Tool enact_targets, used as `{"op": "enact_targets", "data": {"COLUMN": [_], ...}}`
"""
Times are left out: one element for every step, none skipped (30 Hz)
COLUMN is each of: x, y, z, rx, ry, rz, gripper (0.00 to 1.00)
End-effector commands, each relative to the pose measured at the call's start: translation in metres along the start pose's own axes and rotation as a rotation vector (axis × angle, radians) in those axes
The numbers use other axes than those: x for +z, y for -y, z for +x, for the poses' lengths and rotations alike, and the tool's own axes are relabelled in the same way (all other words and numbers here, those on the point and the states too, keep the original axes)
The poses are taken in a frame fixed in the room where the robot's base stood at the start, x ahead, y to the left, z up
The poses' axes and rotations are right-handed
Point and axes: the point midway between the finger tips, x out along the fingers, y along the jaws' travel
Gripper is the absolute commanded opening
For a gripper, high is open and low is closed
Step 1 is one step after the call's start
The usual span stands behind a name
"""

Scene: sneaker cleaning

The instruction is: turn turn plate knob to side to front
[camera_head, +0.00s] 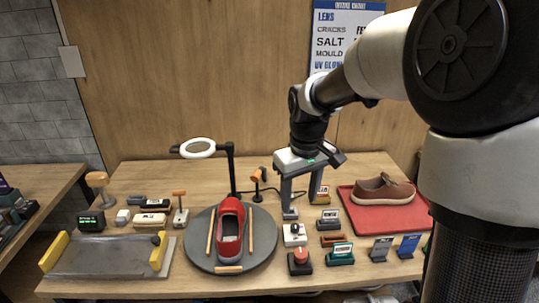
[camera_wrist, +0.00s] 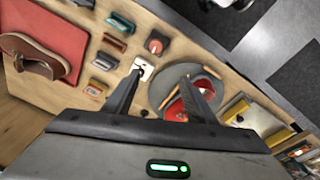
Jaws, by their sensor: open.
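The turn plate (camera_head: 262,248) is a dark round disc on the table, with a red sneaker (camera_head: 230,226) lying between orange-brown bars. A small white box with a black knob (camera_head: 294,233) stands just right of the plate. In the wrist view the white knob box (camera_wrist: 145,66) shows by the tip of my left-hand finger, which partly covers it. My gripper (camera_head: 303,208) is open and empty, pointing down behind the knob box. In the wrist view my gripper (camera_wrist: 162,76) has its fingers spread, the right-hand one overlapping the turn plate (camera_wrist: 163,84). The knob's exact pointing is too small to tell.
A red button box (camera_head: 300,262) stands in front of the knob box. Several small labelled blocks lie to the right, before a red mat (camera_head: 360,222) with a brown shoe (camera_head: 383,190). A ring lamp (camera_head: 197,148) stands behind the plate. A grey tray (camera_head: 105,258) lies left.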

Motion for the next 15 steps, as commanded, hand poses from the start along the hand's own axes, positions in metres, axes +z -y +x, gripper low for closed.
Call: {"op": "enact_targets", "data": {"x": [-0.001,-0.002,-0.003,-0.003,-0.003,-0.003,-0.003,-0.003,-0.003,-0.002,-0.002,-0.001,0.0,0.0,0.002], "y": [-0.008,-0.012,-0.016,-0.018,-0.021,-0.022,-0.023,-0.024,-0.025,-0.025,-0.024,-0.024,-0.023,-0.023,-0.023], "z": [0.02,0.027,0.035,0.039,0.043,0.046,0.049,0.05,0.053,0.055,0.057,0.062,0.066,0.071,0.078], "rx": [-0.02,-0.026,-0.035,-0.04,-0.045,-0.049,-0.052,-0.052,-0.053,-0.054,-0.054,-0.055,-0.055,-0.055,-0.055], "ry": [0.039,0.056,0.075,0.086,0.096,0.104,0.109,0.112,0.115,0.116,0.117,0.118,0.118,0.118,0.118], "rz": [-0.019,-0.031,-0.045,-0.053,-0.059,-0.067,-0.071,-0.074,-0.077,-0.078,-0.078,-0.077,-0.077,-0.076,-0.077], "gripper": [0.51,0.51,0.51,0.51,0.51,0.51,0.51,0.51,0.51,0.51,0.51,0.51,0.51,0.51,0.51]}}
